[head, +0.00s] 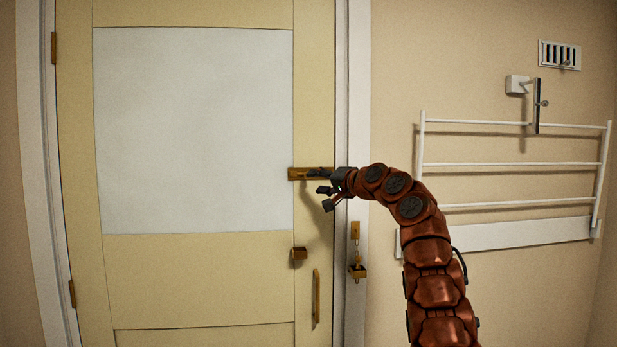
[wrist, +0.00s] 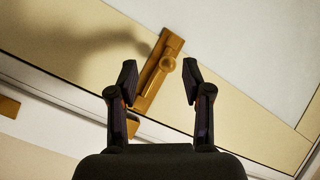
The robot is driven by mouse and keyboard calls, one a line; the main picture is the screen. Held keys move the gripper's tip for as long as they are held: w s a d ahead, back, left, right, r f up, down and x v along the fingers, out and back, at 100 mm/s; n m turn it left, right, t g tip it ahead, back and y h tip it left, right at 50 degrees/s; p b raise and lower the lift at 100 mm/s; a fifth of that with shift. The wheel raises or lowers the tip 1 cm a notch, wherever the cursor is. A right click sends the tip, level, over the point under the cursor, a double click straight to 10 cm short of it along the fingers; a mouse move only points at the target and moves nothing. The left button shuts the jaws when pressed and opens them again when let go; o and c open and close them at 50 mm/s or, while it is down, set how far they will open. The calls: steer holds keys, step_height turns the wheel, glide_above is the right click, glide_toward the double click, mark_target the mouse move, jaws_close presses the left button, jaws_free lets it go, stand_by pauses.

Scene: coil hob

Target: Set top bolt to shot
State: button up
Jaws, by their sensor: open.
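The top bolt (head: 300,174) is a brass plate with a bar, set level near the right edge of the cream door, beside the white frame. My gripper (head: 321,181) is in front of its right part and hides much of it in the head view. In the wrist view the bolt (wrist: 150,88) runs slantwise between my two spread fingers, with its round knob (wrist: 169,64) near the fingertips. My gripper (wrist: 159,78) is open, one finger on each side of the bolt. I cannot tell whether either finger touches it, or how far the bar reaches.
Lower on the door are a brass fitting (head: 299,254) and an upright pull handle (head: 316,296). A brass chain fitting (head: 356,250) hangs on the frame. A white wall rack (head: 510,164) and a vent (head: 559,55) are to the right.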

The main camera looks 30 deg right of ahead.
steer(key=shift+t, duration=0.3)
steer(key=shift+w+r+p, duration=0.25)
steer(key=shift+w+p, duration=0.75)
steer(key=shift+p, duration=0.1)
steer(key=shift+w+r+p, duration=0.2)
steer(key=shift+w+p, duration=0.75)
steer(key=shift+p, duration=0.1)
steer(key=shift+w+r+p, duration=0.25)
steer(key=shift+w+p, duration=0.75)
steer(key=shift+p, duration=0.1)
steer(key=shift+c, duration=0.2)
jaws_close()
